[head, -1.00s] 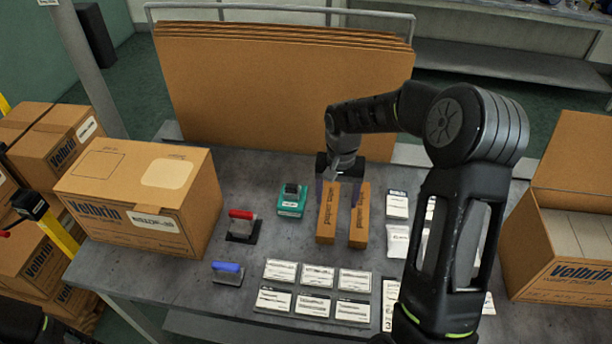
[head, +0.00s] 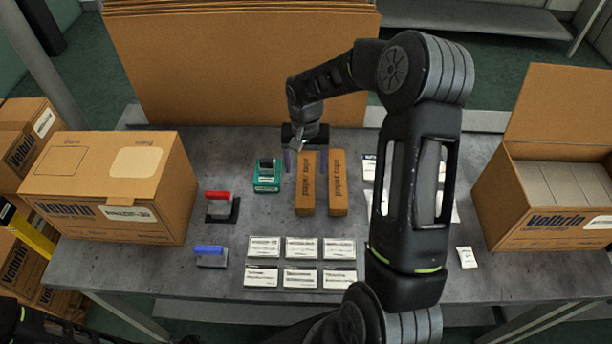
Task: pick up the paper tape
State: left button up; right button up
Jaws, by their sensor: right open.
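Two long brown boxes of paper tape lie side by side on the grey table, both marked "paper tape": a left one (head: 306,190) and a right one (head: 338,190). My right gripper (head: 304,163) is open at the far end of the left box, its fingers to either side of that end. The right finger is close to the gap between the two boxes. I cannot tell how low the fingers are or whether they touch the box. My left gripper is out of view.
Label cards (head: 301,248) lie in front. Cartons stand left (head: 110,190) and right (head: 540,210); flat cardboard (head: 230,65) stands behind.

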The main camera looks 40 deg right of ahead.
aim_at(306, 176)
jog(key=shift+f, duration=0.1)
jog(key=shift+f+p, duration=0.3)
jog(key=shift+p, duration=0.05)
notch_tip(306, 176, down, 4)
jog(key=shift+d+r+p, duration=0.1)
jog(key=shift+r+p, duration=0.05)
jog(key=shift+p, duration=0.6)
jog(key=shift+f, duration=0.35)
jog(key=shift+c, duration=0.6)
grip_shut()
